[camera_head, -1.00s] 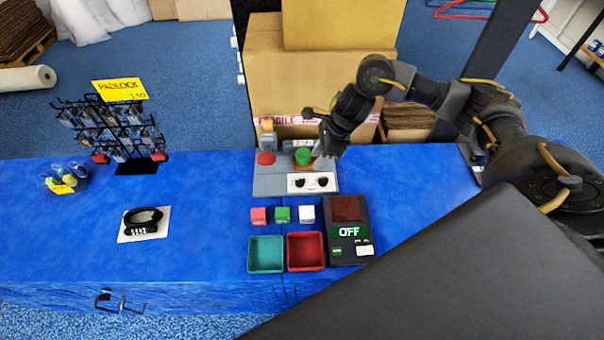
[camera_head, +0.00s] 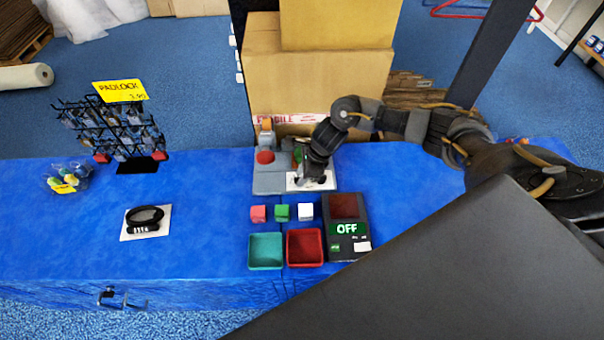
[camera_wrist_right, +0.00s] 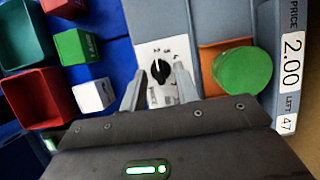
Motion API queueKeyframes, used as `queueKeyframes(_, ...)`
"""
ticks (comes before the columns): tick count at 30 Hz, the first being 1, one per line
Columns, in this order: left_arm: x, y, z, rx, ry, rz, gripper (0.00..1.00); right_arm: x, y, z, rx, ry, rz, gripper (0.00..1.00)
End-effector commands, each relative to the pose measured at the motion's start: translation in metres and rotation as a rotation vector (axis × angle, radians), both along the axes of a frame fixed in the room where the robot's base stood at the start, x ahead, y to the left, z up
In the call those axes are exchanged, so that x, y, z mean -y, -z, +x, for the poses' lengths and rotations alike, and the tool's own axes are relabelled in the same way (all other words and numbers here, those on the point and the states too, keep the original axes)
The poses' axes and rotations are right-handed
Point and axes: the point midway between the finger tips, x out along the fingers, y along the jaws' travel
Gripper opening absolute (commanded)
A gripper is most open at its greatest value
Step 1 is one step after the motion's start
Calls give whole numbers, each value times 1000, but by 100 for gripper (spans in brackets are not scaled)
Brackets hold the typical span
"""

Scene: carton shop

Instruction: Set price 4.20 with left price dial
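The pricing machine (camera_head: 270,182) stands on the blue table with a white dial panel (camera_head: 292,184). In the right wrist view, the black left price dial (camera_wrist_right: 160,70) shows on the panel (camera_wrist_right: 150,48); the other dial is hidden. The machine's display (camera_wrist_right: 291,62) reads price 2.00, left 47. My right gripper (camera_head: 312,183) is low over the panel. In the right wrist view its fingers (camera_wrist_right: 158,83) are apart, one on each side of the left dial, with gaps visible; contact cannot be told. My left gripper is not in view.
The green button (camera_wrist_right: 242,70) is beside the panel, and a red button (camera_head: 265,157) is on the machine. Pink, green and white cubes (camera_head: 305,211), two trays (camera_head: 265,266) and a device reading OFF (camera_head: 347,229) are in front. A padlock rack (camera_head: 112,130) stands left.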

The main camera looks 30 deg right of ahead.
Motion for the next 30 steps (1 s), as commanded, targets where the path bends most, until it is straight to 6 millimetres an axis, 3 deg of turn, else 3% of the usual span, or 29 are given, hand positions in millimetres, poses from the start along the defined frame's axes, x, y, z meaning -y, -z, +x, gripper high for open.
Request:
queueKeyframes(2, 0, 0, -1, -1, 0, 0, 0, 0, 0, 0, 0, 0, 0, 30)
queueKeyframes(9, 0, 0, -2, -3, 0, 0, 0, 0, 0, 0, 0, 0, 0, 0)
queueKeyframes(20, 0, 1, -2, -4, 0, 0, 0, 0, 0, -1, -1, 28, 0, 0)
queueKeyframes(30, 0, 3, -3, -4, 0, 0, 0, -1, 0, -3, -1, 237, 0, 0)
